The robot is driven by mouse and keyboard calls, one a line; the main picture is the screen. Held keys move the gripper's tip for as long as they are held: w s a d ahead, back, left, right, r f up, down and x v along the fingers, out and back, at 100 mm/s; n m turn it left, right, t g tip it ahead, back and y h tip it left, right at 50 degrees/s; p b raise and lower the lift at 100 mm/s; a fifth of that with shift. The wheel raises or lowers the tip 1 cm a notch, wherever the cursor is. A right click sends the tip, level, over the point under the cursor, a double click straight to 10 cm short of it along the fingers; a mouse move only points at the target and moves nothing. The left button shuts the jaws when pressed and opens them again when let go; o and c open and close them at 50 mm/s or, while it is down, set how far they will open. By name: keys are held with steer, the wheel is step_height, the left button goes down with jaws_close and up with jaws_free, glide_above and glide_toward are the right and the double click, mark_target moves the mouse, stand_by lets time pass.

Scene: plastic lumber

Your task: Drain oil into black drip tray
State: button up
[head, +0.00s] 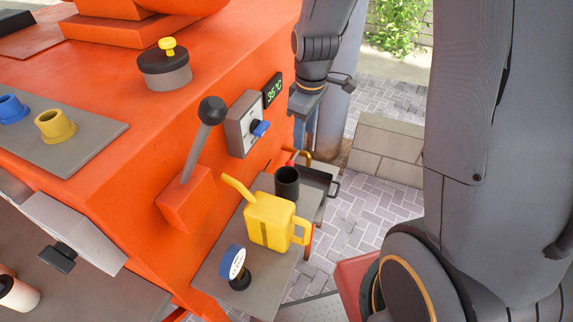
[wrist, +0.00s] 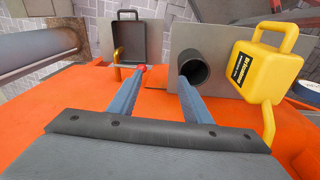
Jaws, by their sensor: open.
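The black drip tray (wrist: 131,42) with its looped handle sits at the top of the wrist view, left of centre. In the head view, the tray (head: 322,182) is low beside the orange machine, partly hidden by a black cup. A brass-yellow spout (wrist: 117,62) and a small red part (wrist: 140,68) show just in front of the tray from the machine's side. My gripper (wrist: 161,76) is open and empty, pointing down along the machine. Its left fingertip overlaps the red part in view; I cannot tell whether they touch. The gripper (head: 311,133) also shows in the head view.
A lever (head: 197,140), a blue-knobbed switch box (head: 247,124) and a display project from the machine.

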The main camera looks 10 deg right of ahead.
mark_target(289, 162)
steer(key=w+f+n+b, duration=0.1)
steer(key=w+f+n, duration=0.2)
steer(key=f, duration=0.1)
steer(key=w+f+n, duration=0.4)
steer(key=f, duration=0.1)
steer(key=w+f+n+g+b, duration=0.1)
steer(key=w+f+n, duration=0.2)
steer(key=f, duration=0.2)
steer(key=shift+w+a+f+n+b, duration=0.25)
steer(key=shift+w+n+b, duration=0.05)
steer(key=shift+w+b, duration=0.05)
steer(key=shift+a+r, duration=0.1)
steer(key=shift+a, duration=0.1)
steer(key=shift+s+a, duration=0.1)
steer(key=shift+s, duration=0.1)
steer(key=shift+w+f+p, duration=0.15)
steer(key=shift+f+p, duration=1)
steer(key=shift+f, duration=2.65)
steer(key=shift+c, duration=0.3)
jaws_close()
